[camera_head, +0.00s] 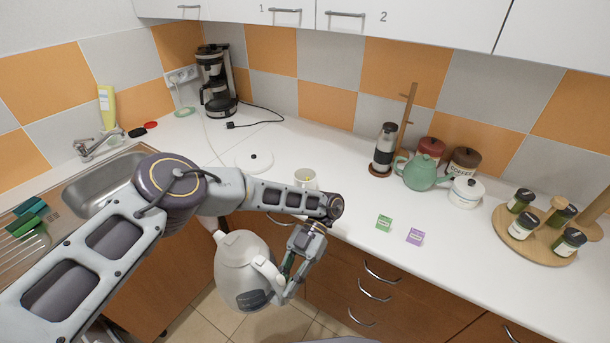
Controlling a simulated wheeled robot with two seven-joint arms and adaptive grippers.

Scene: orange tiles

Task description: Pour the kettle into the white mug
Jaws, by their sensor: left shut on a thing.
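My left gripper (286,280) is shut on the handle of the white kettle (238,262). The kettle hangs in front of the counter, over the floor, with its spout toward the upper left and looks close to upright. The white mug (305,177) stands on the counter near its front edge, above and to the right of the kettle in the picture. My left forearm passes just in front of it and hides its lower part. The kettle and mug are apart. My right gripper is not in view.
A white lid (254,161) lies left of the mug. Green (384,223) and purple (415,237) small boxes lie to its right. A green teapot (420,174), a white pot (465,193) and a spice tray (545,245) stand farther right. The sink (105,183) is at left.

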